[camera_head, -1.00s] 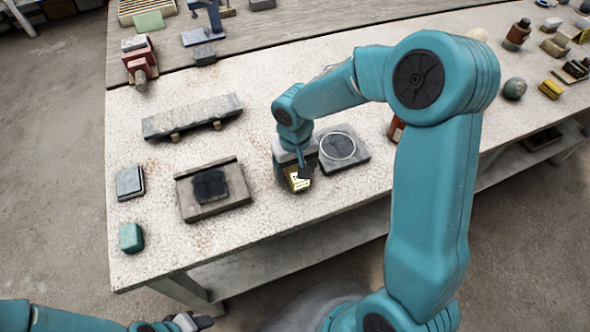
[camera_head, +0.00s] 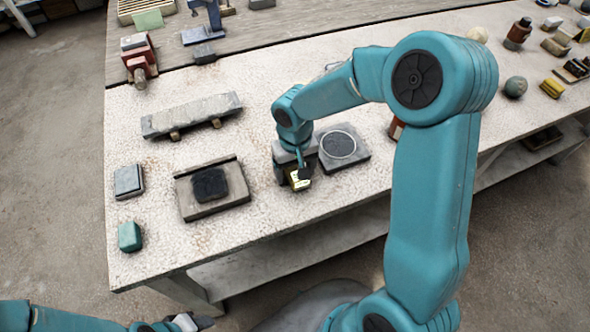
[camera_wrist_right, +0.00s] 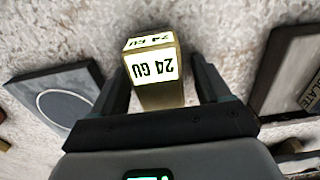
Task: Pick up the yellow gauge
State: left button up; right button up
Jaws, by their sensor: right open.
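The yellow gauge is a small brass-yellow block with white labels reading "24 GU" (camera_wrist_right: 153,75). In the right wrist view it stands between the two open fingers of my right gripper (camera_wrist_right: 158,88), with a gap showing at the right finger. In the head view the gauge (camera_head: 299,182) is mostly covered by my right gripper (camera_head: 303,171), which is over it near the table's front edge. My left gripper (camera_head: 195,322) is low at the bottom left of the head view, away from the table; its jaws are too unclear to read.
Right beside the gauge lies a grey plate with a circle (camera_head: 343,148). To the left is a wooden tray with a dark pad (camera_head: 187,207). A green block (camera_head: 130,237), a grey block (camera_head: 129,181) and a long stone bar (camera_head: 190,117) lie further left on the speckled table (camera_head: 265,215).

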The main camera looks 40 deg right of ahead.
jog(key=c, duration=1.2)
jog(key=shift+o, duration=0.2)
jog(key=shift+r+p, duration=0.35)
jog(key=shift+p, duration=0.15)
jog(key=shift+w+r, duration=0.1)
jog(key=shift+r, duration=0.3)
notch_tip(320, 180, up, 19)
